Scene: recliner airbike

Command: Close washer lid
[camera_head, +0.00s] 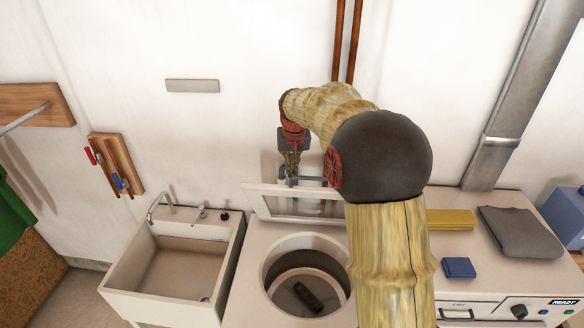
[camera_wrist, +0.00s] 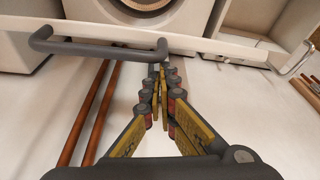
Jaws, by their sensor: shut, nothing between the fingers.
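The white washer (camera_head: 252,262) stands in the middle of the head view with its round drum opening uncovered. Its lid (camera_head: 262,203) is up at the back edge, near the wall. In the wrist view the lid (camera_wrist: 225,47) shows as a white bar across the top, with a dark grey handle (camera_wrist: 100,43) on it. My gripper (camera_head: 291,178) is above and behind the lid, pointing down. In the wrist view my gripper's (camera_wrist: 161,72) fingers are together and empty, with tips close to the handle's right end; whether they touch it I cannot tell. My arm hides part of the lid.
A sink (camera_head: 170,270) with a faucet stands left of the washer. Copper pipes (camera_head: 346,40) run down the wall behind my gripper.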

